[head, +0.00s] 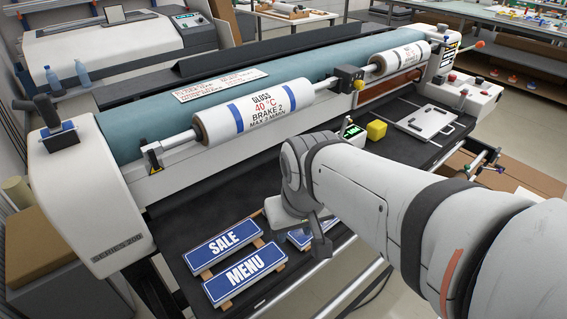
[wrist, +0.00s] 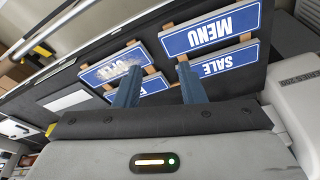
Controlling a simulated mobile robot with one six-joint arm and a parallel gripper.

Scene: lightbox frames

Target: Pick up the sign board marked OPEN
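In the head view my gripper (head: 312,236) is over that board, partly hidden by my wrist.
The SALE board (head: 223,244) and MENU board (head: 245,272) lie to the left. Another board (wrist: 152,86) is partly hidden behind a finger. A laminator with a white roll (head: 255,108) stands behind.

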